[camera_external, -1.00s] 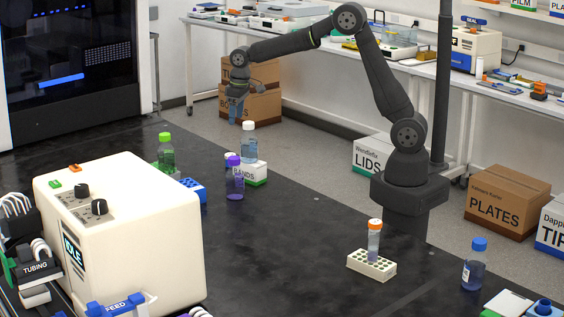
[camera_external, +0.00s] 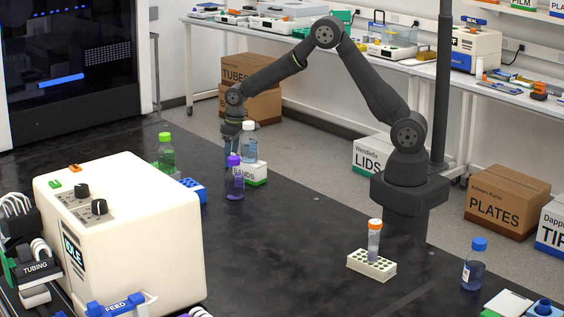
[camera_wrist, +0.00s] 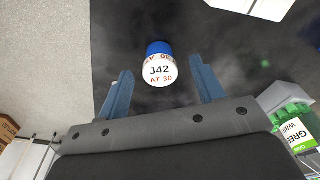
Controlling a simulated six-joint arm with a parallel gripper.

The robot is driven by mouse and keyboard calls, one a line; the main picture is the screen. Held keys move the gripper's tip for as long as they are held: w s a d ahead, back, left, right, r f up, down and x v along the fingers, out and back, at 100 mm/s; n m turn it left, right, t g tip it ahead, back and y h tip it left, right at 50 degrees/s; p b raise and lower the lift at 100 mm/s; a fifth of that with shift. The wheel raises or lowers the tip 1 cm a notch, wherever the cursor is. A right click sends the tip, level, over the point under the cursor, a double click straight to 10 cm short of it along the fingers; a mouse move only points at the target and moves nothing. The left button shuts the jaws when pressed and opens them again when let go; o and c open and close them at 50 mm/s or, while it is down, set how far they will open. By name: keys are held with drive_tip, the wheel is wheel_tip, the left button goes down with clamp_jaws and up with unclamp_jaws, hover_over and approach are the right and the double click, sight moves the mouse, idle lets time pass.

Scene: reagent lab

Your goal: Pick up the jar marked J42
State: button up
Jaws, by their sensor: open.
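The jar marked J42 (camera_wrist: 160,70) shows in the wrist view, with a white face reading "J42" and a blue part at its far end. It lies between the fingers of my gripper (camera_wrist: 161,82) in that picture, with dark bench around it; I cannot tell the height gap. The two blue fingers are apart and not touching the jar. In the external view my gripper (camera_external: 231,147) is down behind the purple-capped bottle (camera_external: 235,180), near the white-capped bottle (camera_external: 249,148). I cannot make out the J42 mark in the external view.
A green-capped bottle (camera_external: 166,153) and a blue rack (camera_external: 193,188) stand to the left. A white box (camera_external: 254,174) is close to the right. A tube rack (camera_external: 371,266) and a blue-capped bottle (camera_external: 473,268) are at the right. The middle bench is clear.

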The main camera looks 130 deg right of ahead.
drive_tip(key=f, duration=0.3)
drive_tip(key=shift+w+d, duration=0.15)
drive_tip(key=shift+d, duration=0.1)
drive_tip(key=c, duration=1.1)
drive_tip(key=shift+o, duration=0.2)
drive_tip(key=shift+r, duration=0.1)
